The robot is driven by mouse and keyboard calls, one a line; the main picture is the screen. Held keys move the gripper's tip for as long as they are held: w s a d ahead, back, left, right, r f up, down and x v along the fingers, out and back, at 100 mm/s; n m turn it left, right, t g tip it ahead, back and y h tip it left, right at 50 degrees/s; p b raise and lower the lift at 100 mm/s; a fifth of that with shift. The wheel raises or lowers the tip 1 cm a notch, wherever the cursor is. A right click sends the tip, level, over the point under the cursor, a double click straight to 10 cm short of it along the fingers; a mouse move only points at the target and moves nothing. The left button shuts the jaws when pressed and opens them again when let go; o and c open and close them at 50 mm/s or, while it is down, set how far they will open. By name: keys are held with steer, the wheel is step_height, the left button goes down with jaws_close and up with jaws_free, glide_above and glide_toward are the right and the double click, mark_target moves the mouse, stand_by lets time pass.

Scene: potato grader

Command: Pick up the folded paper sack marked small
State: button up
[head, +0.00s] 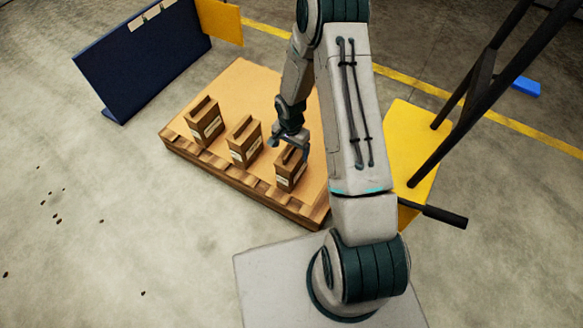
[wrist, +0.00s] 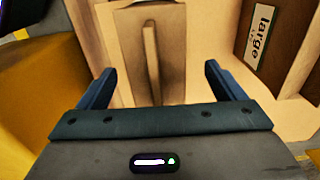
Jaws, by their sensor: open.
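Three brown folded paper sacks with pale labels stand in a row on the pallet: a left sack (head: 203,122), a middle sack (head: 245,141) and a right sack (head: 290,169). Their labels are too small to read in the head view. My gripper (head: 288,146) is open just above the right sack. In the wrist view a sack with a raised top fold (wrist: 151,50) lies between and beyond the open fingers, its label hidden. A neighbouring sack at the right edge carries a label reading "large" (wrist: 262,36). I cannot read which sack is marked small.
The wooden pallet (head: 240,88) has bare board behind the sacks. A dark blue panel (head: 145,50) stands at the upper left. A yellow base with dark bars (head: 410,150) stands close to the right of my arm. The concrete floor at left is mostly clear.

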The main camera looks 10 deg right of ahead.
mark_target(292, 154)
steer(key=f, duration=0.2)
steer(key=f+b, duration=0.1)
steer(key=f, duration=0.1)
steer(key=shift+s+d+f+b, duration=0.1)
steer(key=shift+s+d+b, duration=0.1)
steer(key=shift+b, duration=0.1)
jaws_close()
steer(key=shift+w, duration=0.1)
